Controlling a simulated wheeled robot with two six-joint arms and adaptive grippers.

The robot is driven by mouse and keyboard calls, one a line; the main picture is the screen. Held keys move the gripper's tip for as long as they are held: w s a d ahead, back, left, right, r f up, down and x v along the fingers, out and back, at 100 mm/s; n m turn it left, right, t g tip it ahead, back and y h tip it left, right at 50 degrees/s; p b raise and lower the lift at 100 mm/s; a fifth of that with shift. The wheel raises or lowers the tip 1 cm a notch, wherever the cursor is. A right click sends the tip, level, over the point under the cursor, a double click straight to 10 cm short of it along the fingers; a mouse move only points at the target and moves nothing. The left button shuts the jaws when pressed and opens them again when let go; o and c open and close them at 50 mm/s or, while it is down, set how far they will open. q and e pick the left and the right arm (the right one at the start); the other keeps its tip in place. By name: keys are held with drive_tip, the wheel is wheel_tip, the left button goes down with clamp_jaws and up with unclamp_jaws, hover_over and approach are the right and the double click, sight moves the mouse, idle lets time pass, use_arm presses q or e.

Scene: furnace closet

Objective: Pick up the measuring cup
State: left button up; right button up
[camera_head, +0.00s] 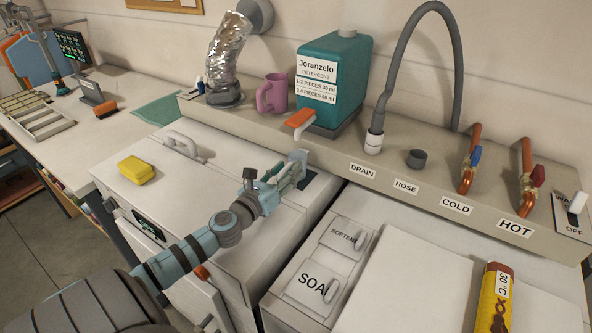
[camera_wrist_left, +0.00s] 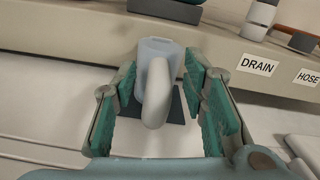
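The measuring cup (camera_wrist_left: 152,58) is small and pale grey-blue, with a thick whitish handle facing my left wrist camera. In the head view the cup (camera_head: 298,156) is a small pale shape at the end of my left gripper, mostly hidden by it. My left gripper (camera_wrist_left: 160,78) is open, with one teal-padded finger on each side of the handle. Gaps show between the handle and both fingers. In the head view the left gripper (camera_head: 291,173) reaches over the white machine top toward the ledge. My right gripper is in neither view.
A dark square patch (camera_wrist_left: 176,106) lies below the cup. On the ledge behind stand a teal detergent jug (camera_head: 337,80), a pink mug (camera_head: 272,94) and a grey drain hose (camera_head: 380,100). A yellow sponge (camera_head: 136,170) lies left of my arm, with clear white surface around it.

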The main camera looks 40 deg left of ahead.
use_arm(q)
drive_tip(key=shift+s, duration=0.1)
clamp_jaws()
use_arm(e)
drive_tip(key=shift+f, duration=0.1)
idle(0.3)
